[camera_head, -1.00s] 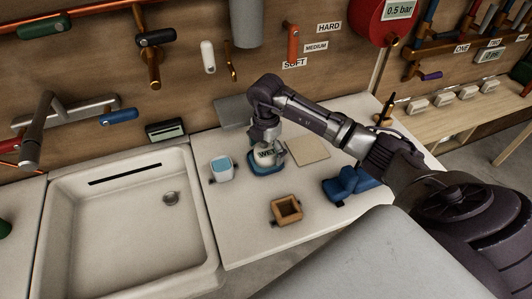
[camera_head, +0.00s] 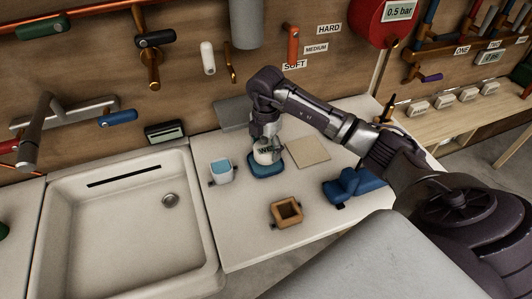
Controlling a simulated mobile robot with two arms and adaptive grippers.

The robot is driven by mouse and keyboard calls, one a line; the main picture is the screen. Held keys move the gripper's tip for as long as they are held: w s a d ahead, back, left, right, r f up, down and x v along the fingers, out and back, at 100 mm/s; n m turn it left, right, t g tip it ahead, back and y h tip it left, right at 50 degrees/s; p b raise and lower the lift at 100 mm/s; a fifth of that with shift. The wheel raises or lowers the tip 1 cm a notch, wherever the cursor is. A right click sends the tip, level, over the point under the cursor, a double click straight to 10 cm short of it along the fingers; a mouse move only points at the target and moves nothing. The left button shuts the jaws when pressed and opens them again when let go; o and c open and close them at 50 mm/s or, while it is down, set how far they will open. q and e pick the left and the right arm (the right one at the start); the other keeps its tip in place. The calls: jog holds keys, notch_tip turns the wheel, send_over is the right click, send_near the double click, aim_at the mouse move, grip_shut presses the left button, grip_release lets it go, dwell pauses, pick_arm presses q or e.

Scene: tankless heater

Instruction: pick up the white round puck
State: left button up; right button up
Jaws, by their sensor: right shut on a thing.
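The white round puck (camera_head: 264,157) has dark lettering on its face, partly covered by the fingers. It is at the blue tray (camera_head: 266,171) on the white counter, right of the sink. My right gripper (camera_head: 266,148) reaches down from above and is shut on the puck. Whether the puck still touches the tray I cannot tell. My left gripper is not in view.
A white cup with a blue top (camera_head: 221,171) stands just left of the tray. A wooden open box (camera_head: 286,212) is in front, a blue holder (camera_head: 352,186) to the right, and a flat beige square (camera_head: 307,152) beside the gripper. The sink (camera_head: 120,225) is at left.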

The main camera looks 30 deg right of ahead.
jog(key=shift+w+r+b, duration=0.1)
jog(key=shift+r+b, duration=0.2)
jog(key=shift+r, duration=0.65)
jog(key=s+d+r+b, duration=0.2)
jog(key=s+d+r, duration=0.4)
jog(key=s, duration=0.4)
jog(key=shift+r+b, duration=0.35)
jog(key=shift+r, duration=0.05)
